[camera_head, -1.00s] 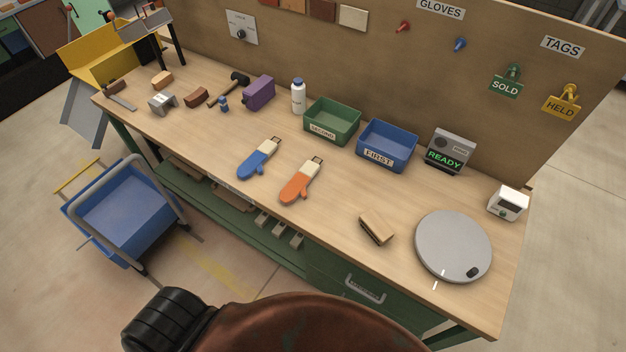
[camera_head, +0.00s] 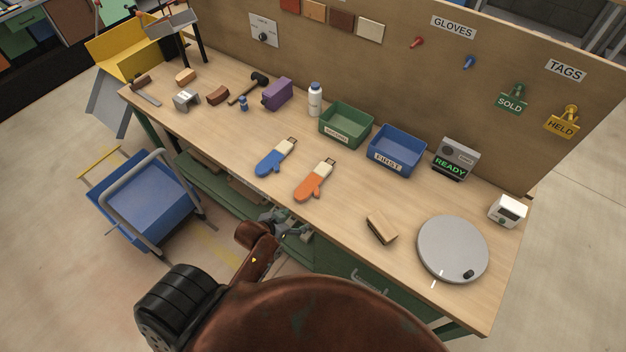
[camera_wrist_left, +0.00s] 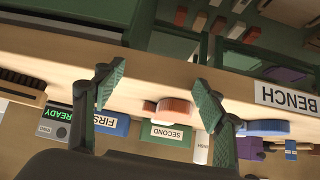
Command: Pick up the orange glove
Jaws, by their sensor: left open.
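The orange glove (camera_head: 311,184) with a cream cuff lies flat on the bench top, right of the blue glove (camera_head: 272,160). My left gripper (camera_head: 284,224) is at the front edge of the bench, below and left of the orange glove and apart from it. In the left wrist view, upside down, the open, empty left gripper (camera_wrist_left: 157,98) has its fingers spread. The orange glove (camera_wrist_left: 174,106) shows between them, farther off, with the blue glove (camera_wrist_left: 265,127) to its right. My right gripper is not in view.
Behind the gloves stand a green bin (camera_head: 346,126) labelled SECOND and a blue bin (camera_head: 397,151) labelled FIRST. A tan block (camera_head: 381,228) and a round grey turntable (camera_head: 452,249) are to the right. A blue cart (camera_head: 150,200) stands in front of the bench.

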